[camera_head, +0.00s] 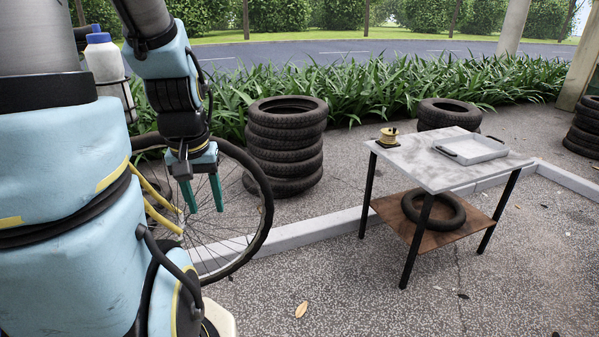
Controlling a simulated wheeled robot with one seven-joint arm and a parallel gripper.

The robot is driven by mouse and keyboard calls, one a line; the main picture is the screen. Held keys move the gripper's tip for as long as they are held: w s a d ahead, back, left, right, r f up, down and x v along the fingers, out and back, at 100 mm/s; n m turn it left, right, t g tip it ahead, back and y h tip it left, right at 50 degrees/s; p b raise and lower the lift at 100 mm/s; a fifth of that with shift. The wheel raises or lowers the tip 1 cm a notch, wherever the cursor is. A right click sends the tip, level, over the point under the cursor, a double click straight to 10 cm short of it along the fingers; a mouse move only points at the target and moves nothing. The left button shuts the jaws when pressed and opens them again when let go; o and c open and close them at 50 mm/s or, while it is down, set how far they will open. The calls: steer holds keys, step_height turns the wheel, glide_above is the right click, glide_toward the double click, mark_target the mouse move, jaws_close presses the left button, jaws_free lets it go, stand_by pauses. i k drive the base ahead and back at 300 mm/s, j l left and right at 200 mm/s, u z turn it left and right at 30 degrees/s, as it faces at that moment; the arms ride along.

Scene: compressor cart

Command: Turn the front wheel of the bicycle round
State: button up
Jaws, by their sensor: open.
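The bicycle's front wheel (268,213) stands upright at the left, with a black tyre and thin spokes. Its left part is hidden behind my arm. A yellow fork (158,207) runs down to the hub. My gripper (203,194) has two green fingers pointing down, spread apart with nothing between them. In the picture the fingers overlap the wheel's upper spokes, inside the rim. I cannot tell whether they touch the spokes or are in front of them.
A tyre stack (286,148) stands behind the wheel. A low kerb (335,222) crosses the ground. Paving in front is mostly clear.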

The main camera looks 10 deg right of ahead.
mark_target(152, 140)
steer(key=i+l+u, duration=0.15)
steer(key=l+u, duration=0.25)
steer(key=l, duration=0.45)
steer(key=l+u, duration=0.45)
steer(key=l, duration=0.35)
steer(key=u, duration=0.4)
steer(key=i, duration=0.5)
